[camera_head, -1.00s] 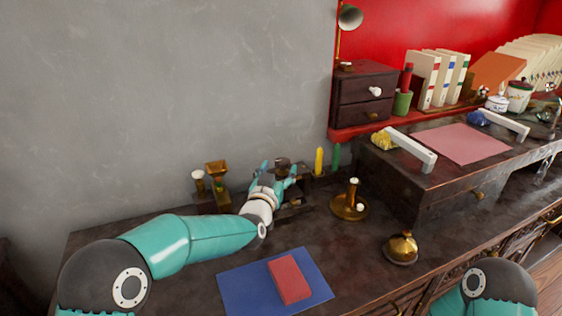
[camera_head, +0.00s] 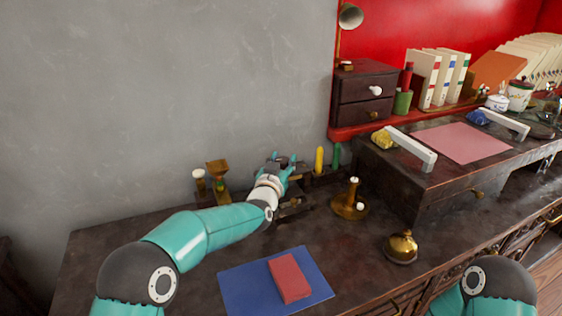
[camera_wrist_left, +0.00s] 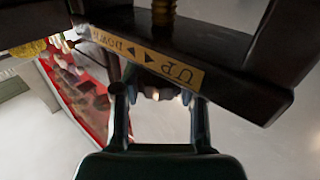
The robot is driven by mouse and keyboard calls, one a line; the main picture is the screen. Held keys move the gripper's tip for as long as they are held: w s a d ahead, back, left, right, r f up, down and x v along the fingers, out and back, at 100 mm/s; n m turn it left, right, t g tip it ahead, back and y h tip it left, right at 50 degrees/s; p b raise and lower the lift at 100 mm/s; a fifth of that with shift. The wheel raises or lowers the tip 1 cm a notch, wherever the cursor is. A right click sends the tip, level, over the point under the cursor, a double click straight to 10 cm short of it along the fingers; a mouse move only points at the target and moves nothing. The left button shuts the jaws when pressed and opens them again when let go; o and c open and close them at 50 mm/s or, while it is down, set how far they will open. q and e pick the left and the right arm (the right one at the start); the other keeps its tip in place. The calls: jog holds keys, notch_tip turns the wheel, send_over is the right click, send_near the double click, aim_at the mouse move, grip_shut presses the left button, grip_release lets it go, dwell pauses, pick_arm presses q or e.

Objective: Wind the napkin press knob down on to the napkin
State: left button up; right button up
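The napkin press (camera_head: 293,209) is a dark frame at the back of the desk by the grey wall, partly covered by my left gripper (camera_head: 279,163). In the left wrist view its dark crossbeam (camera_wrist_left: 225,62) carries a brass plate with UP, DOWN and arrows, seen upside down, and a brass screw (camera_wrist_left: 163,10). My left gripper's two fingers (camera_wrist_left: 158,105) stand apart at the knob's place above the beam. The dark knob (camera_head: 282,160) seems to be between them; whether they touch it is unclear. I cannot make out a napkin in the press. My right gripper is out of view.
A yellow (camera_head: 319,160) and a green stick (camera_head: 337,155) stand right of the press. A brass candlestick-like piece (camera_head: 350,206) and a brass bell (camera_head: 401,247) are in front right. Brass items (camera_head: 217,172) stand left. A blue mat (camera_head: 240,287) with a red book (camera_head: 290,279) lies nearer.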

pick_arm(q)
jog(key=shift+c, duration=1.3)
jog(key=shift+a, duration=0.2)
jog(key=shift+c, duration=0.5)
jog(key=shift+d, duration=0.15)
jog(key=h+b, duration=0.1)
jog(key=b, duration=0.2)
jog(key=shift+f+m, duration=0.1)
jog(key=shift+m, duration=0.3)
jog(key=shift+m+g+h, duration=0.3)
jog(key=shift+g+h, duration=0.1)
jog(key=shift+r+h, duration=0.2)
jog(key=shift+h, duration=0.2)
jog(key=m+g+h+p, duration=0.1)
jog(key=p, duration=0.3)
jog(key=m+g+h+p, duration=0.1)
jog(key=h+p, duration=0.1)
jog(key=p, duration=0.2)
jog(key=m+g+h+p, duration=0.1)
jog(key=m+h+p, duration=0.1)
jog(key=p, duration=0.2)
jog(key=shift+d+r+g, duration=0.1)
jog(key=shift+r+g, duration=0.2)
jog(key=shift+f+m+g+h+p, duration=0.2)
jog(key=shift+m+g+h+p, duration=0.25)
jog(key=shift+p, duration=0.25)
